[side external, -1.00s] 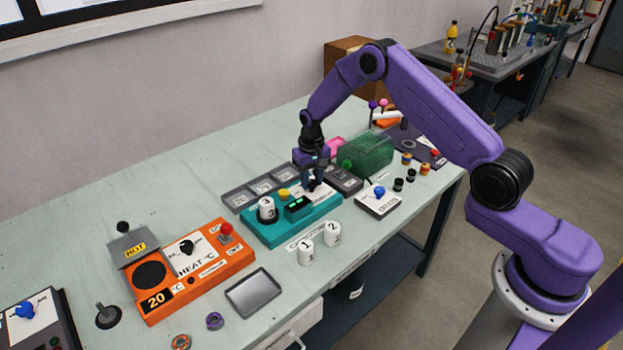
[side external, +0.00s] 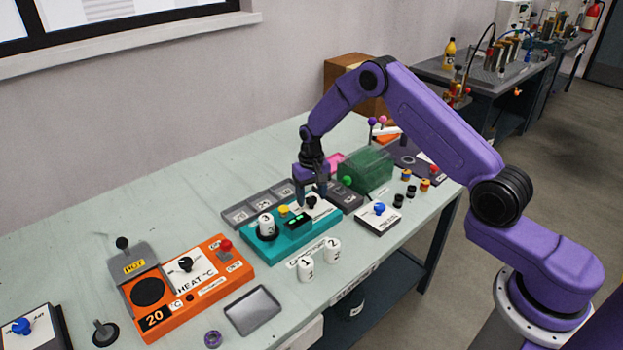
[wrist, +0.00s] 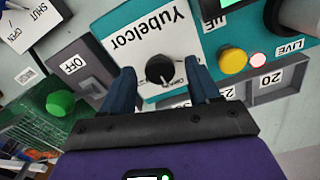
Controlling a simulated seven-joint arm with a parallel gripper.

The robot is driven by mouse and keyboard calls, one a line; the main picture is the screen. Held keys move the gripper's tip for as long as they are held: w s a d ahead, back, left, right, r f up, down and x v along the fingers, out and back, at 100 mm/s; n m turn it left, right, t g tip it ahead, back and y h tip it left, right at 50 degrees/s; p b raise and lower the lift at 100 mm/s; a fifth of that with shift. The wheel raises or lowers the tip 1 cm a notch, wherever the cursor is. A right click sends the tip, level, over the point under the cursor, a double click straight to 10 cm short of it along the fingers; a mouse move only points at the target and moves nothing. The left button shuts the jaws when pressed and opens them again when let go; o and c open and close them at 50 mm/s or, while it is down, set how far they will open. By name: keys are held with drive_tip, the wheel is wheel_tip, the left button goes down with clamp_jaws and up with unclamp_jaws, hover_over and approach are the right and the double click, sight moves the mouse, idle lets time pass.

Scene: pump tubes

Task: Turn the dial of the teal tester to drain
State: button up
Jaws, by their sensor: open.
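The teal tester (side external: 285,241) sits mid-table, with a white labelled plate and a black dial (wrist: 160,71) on it. In the wrist view the dial lies between and beyond my fingertips, with small print beside it that is too blurred to read. My gripper (side external: 311,197) is open and points down over the tester's right end; its blue fingers show in the wrist view (wrist: 163,80) on either side of the dial. I cannot tell whether they touch it. A white pump tube marked 3 (side external: 266,224) stands in the tester's left socket, beside a yellow button (wrist: 233,61) and a green-lit display (side external: 298,220).
Tubes 1 (side external: 305,269) and 2 (side external: 332,250) stand in front of the tester. An orange heater (side external: 190,285) is to the left. A grey tray row (side external: 240,217) lies behind. A green box (side external: 367,172) and blue-knobbed unit (side external: 377,218) are to the right.

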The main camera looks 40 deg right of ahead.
sight(311, 199)
wheel_tip(311, 199, up, 17)
idle(0.4)
drive_tip(key=shift+r, duration=0.1)
drive_tip(key=s+a+r+n, duration=0.35)
drive_tip(key=s+a, duration=0.25)
drive_tip(key=s, duration=0.3)
drive_tip(key=s+a+r+n, duration=0.35)
drive_tip(key=s+a, duration=0.25)
drive_tip(key=s, duration=0.3)
drive_tip(key=s+d+f+n, duration=0.1)
drive_tip(key=s+d+n, duration=0.2)
drive_tip(key=s, duration=0.9)
drive_tip(key=s+d+n, duration=0.3)
drive_tip(key=s+n, duration=0.2)
drive_tip(key=s, duration=0.7)
drive_tip(key=shift+s+f+n, duration=0.3)
drive_tip(key=shift+s+f, duration=0.05)
drive_tip(key=shift+f, duration=0.05)
